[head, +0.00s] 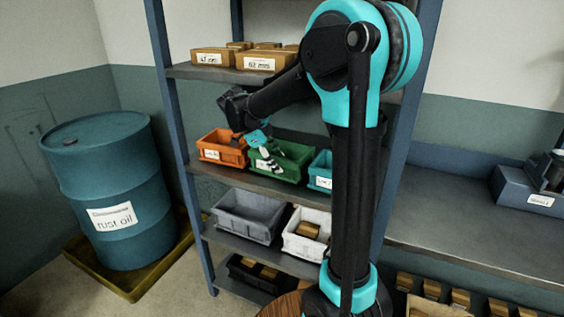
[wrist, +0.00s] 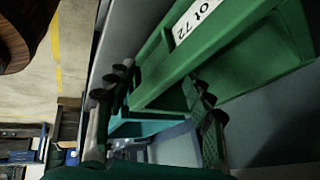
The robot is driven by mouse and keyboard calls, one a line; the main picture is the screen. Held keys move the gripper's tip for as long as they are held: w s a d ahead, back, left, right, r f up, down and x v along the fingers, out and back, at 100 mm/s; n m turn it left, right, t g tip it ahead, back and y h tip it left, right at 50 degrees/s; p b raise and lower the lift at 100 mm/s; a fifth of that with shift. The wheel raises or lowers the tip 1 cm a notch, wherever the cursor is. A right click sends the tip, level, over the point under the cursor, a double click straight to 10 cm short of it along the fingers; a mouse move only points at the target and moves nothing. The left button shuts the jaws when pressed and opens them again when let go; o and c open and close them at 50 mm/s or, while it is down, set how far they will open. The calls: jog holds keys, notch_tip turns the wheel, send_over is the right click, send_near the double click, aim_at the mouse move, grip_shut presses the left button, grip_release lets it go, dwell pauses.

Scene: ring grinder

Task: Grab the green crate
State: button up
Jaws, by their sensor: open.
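The green crate (head: 292,160) stands on the middle shelf in the head view, between an orange and a teal crate. My gripper (head: 266,157) is over its front left part and hides some of it. In the wrist view the green crate (wrist: 240,55) fills the upper right, with a white label reading "ot 72". My open fingers (wrist: 158,100) lie on either side of a corner of its rim. I cannot tell whether either finger touches it.
The orange crate (head: 222,148) is close on the left and the teal crate (head: 320,172) close on the right. Grey (head: 247,216) and white (head: 306,234) bins stand on the shelf below. Boxes (head: 262,60) are above. A blue drum (head: 108,180) stands left of the rack.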

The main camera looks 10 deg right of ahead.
jog(key=shift+f, duration=0.25)
dwell(0.4)
